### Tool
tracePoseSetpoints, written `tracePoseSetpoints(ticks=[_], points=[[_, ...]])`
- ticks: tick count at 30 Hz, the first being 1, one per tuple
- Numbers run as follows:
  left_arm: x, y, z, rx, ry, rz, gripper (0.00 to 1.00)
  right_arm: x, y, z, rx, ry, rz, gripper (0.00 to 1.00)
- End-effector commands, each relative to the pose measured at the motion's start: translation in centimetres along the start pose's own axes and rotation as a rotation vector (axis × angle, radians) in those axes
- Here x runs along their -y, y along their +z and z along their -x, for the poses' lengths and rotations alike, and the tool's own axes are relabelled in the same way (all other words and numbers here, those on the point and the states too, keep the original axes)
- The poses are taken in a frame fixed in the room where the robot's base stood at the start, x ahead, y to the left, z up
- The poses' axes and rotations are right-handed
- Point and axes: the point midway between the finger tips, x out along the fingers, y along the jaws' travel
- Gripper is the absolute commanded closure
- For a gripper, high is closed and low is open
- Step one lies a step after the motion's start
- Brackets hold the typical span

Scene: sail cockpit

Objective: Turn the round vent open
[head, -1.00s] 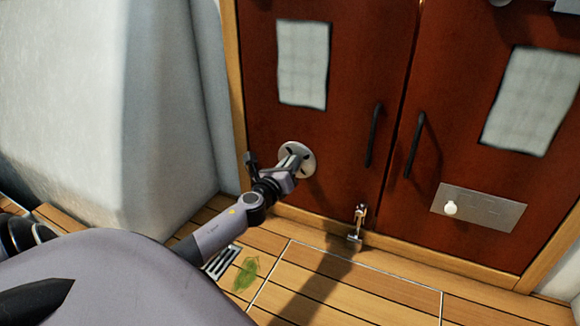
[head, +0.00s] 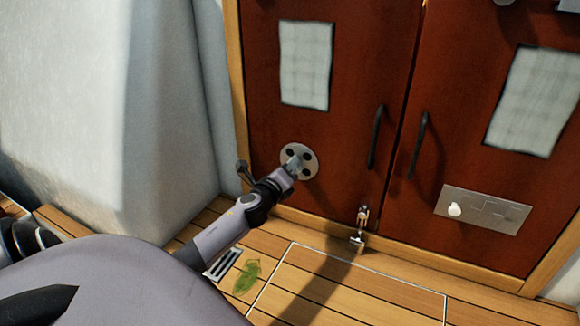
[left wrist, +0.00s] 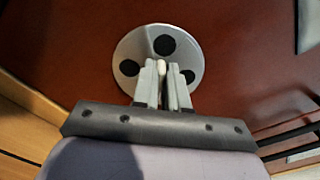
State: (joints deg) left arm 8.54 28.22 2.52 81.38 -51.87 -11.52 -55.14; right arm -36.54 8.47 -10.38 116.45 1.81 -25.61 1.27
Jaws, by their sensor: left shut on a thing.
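The round vent (head: 311,164) is a pale metal disc low on the left red-brown door. Dark round holes show in its face, also in the left wrist view (left wrist: 190,55). My left gripper (head: 293,166) reaches it from the lower left. In the left wrist view the gripper's fingers (left wrist: 162,82) are shut on a small pale knob (left wrist: 161,66) at the vent. The fingers hide the lower middle of the disc. My right gripper is not in view.
Two black door handles (head: 376,138) (head: 418,145) stand right of the vent. A padlock (head: 358,238) hangs low near the door seam. A switch panel (head: 484,209) is on the right door. A floor grate (head: 223,264) and green leaf (head: 247,276) lie below my arm; a white wall (head: 90,90) stands left.

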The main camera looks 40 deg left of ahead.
Motion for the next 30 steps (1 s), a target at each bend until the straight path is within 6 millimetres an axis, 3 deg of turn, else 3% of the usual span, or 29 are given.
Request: tracePoseSetpoints(ticks=[6, 7, 9, 20, 30], points=[[0.3, 0.3, -0.1, 0.006, -0.005, 0.008, 1.0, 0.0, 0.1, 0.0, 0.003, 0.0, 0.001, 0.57], [0.3, 0.3, -0.1, 0.006, -0.005, 0.008, 0.81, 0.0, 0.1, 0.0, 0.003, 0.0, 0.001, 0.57], [0.3, 0.3, -0.1, 0.006, -0.004, 0.007, 0.62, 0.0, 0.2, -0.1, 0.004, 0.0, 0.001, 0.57], [0.1, 0.1, 0.2, 0.001, -0.002, 0.003, 0.62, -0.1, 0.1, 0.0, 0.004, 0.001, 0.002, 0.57], [0.1, 0.1, 4.1, 0.001, -0.002, 0.003, 0.62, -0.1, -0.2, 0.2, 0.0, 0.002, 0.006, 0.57]])
